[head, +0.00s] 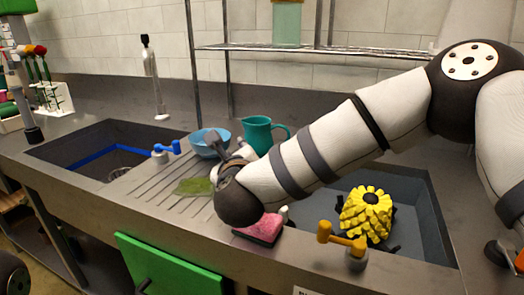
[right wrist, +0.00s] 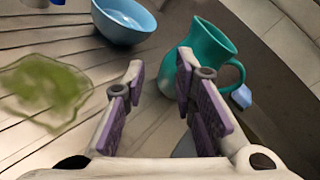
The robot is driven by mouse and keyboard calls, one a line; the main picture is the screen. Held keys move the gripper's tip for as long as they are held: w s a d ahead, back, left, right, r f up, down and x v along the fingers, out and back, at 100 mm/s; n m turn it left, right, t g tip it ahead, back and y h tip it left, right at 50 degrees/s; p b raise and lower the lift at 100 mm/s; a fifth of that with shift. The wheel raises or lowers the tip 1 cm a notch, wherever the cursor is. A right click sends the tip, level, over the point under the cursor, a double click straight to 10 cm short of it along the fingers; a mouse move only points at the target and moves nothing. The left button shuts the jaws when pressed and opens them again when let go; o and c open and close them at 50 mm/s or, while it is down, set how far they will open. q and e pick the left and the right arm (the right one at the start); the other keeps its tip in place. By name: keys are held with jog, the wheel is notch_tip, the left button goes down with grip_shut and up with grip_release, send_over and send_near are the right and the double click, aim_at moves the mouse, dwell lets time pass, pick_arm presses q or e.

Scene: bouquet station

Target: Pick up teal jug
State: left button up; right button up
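The teal jug (head: 257,133) stands upright on the ridged drainboard (head: 150,187) between the two sinks, behind my right forearm. Its lower part is hidden in the head view. My right gripper (head: 222,148) is open and empty, near the jug's left front. In the right wrist view the jug (right wrist: 207,48) is ahead and right of centre, its handle to the right. The right finger of the gripper (right wrist: 161,62) overlaps the jug in the picture; I cannot tell whether they touch. My left gripper is not in view.
A blue bowl (head: 205,149) stands just left of the jug. A pink sponge (head: 262,230) is by the front edge. The right sink (head: 420,210) holds a yellow object (head: 366,213). A wire shelf (head: 330,49) stands behind.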

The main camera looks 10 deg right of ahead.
aim_at(266, 141)
jog(key=d+m+t+h, duration=0.1)
jog(key=d+m+h, duration=0.45)
jog(key=d, duration=0.35)
jog(key=shift+n+h, duration=0.25)
jog(key=shift+n, duration=0.1)
jog(key=x, duration=0.6)
jog(key=shift+w+d+r+b, duration=0.2)
jog(key=shift+r+b, duration=0.15)
jog(key=shift+r, duration=0.05)
jog(key=shift+w+d, duration=0.15)
jog(key=shift+w, duration=0.15)
grip_shut()
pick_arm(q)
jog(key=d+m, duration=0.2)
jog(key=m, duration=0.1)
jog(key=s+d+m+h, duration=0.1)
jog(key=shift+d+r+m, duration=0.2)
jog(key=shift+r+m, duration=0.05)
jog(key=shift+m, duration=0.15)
pick_arm(e)
jog(key=shift+r, duration=0.15)
